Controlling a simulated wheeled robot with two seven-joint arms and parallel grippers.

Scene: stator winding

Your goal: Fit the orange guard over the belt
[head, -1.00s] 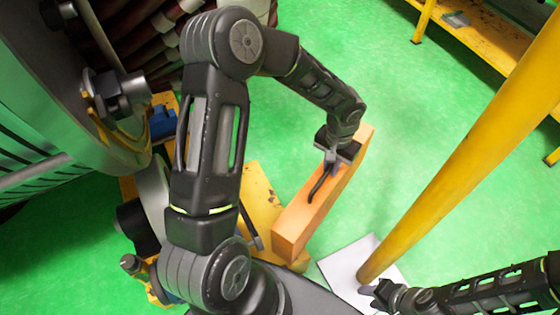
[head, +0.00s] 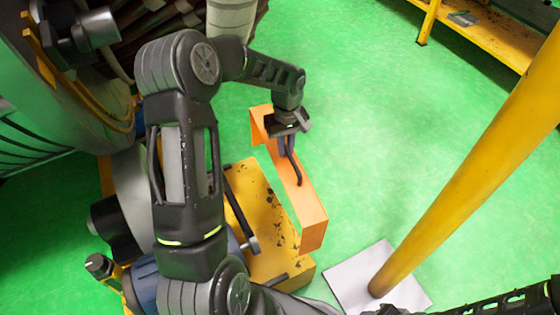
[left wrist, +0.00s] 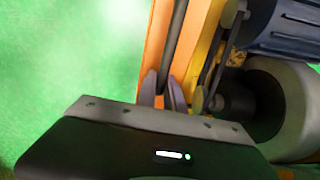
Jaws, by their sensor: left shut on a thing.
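The orange guard (head: 312,212) is a long channel with a black handle (head: 298,175) on top. My left gripper (head: 288,145) is shut on that handle and holds the guard along the right side of the yellow machine base (head: 262,205). In the left wrist view the fingers (left wrist: 165,95) close on the dark handle, with the orange guard (left wrist: 155,45) behind it. A dark strip (left wrist: 212,62), perhaps the belt, runs beside the guard there, near a grey round part (left wrist: 285,105). Only a sliver of my right gripper (head: 395,310) shows at the bottom edge.
A yellow post (head: 465,165) on a pale plate (head: 345,280) stands at the right. The large green machine (head: 60,110) fills the upper left. A blue motor (head: 145,285) lies at lower left. A yellow bench (head: 485,35) is at the upper right. The green floor between is clear.

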